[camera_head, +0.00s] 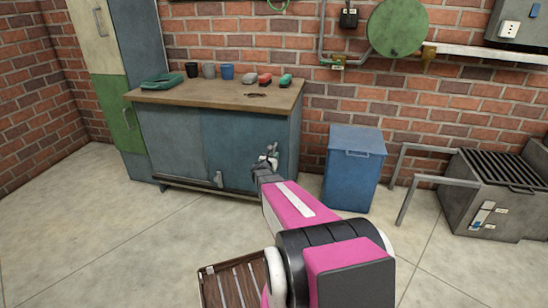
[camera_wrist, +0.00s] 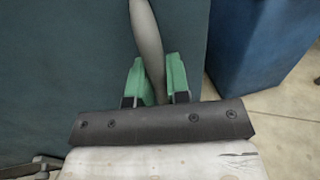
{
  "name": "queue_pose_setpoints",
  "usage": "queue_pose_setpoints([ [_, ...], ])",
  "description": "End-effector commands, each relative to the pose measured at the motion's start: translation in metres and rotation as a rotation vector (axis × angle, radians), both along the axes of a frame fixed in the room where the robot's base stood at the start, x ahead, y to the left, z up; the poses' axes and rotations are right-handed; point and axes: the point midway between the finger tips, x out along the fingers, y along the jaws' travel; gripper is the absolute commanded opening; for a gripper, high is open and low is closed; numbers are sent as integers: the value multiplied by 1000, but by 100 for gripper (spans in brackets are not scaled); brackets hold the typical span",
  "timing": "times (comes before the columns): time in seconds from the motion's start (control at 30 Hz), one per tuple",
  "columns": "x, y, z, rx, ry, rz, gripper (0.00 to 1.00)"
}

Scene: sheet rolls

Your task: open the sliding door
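A workbench cabinet (camera_head: 170,96) stands against the brick wall with a grey left door panel (camera_head: 168,140) and a blue-teal right door panel (camera_head: 235,140). The teal panel also fills the left and middle of the wrist view (camera_wrist: 60,70). A pale grey upright handle (camera_wrist: 148,35) runs down in front of it. My gripper (camera_wrist: 155,80) has its green finger pads on both sides of the handle, apparently touching it. In the head view my gripper (camera_head: 268,160) is at the right part of the teal panel. The handle is mostly hidden there.
A small grey fitting (camera_head: 219,179) sits low at the cabinet front. A blue bin (camera_head: 353,170) stands right of the cabinet with floor between. Cups and small items lie on the worktop. A grey metal unit with rails (camera_head: 490,195) is at the right. The front-left floor is clear.

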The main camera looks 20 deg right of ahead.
Motion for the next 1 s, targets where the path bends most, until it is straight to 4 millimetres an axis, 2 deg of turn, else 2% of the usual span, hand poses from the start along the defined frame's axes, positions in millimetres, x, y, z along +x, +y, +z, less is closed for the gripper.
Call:
queue_pose_setpoints([
  [0.27,4,6,0,-1,-1,1,0],
  [0.47,25,34,-1,-1,-1,4,0],
  [0.67,61,86,-2,-1,-1,5,0],
  [1.0,130,189,-2,1,0,5,0],
])
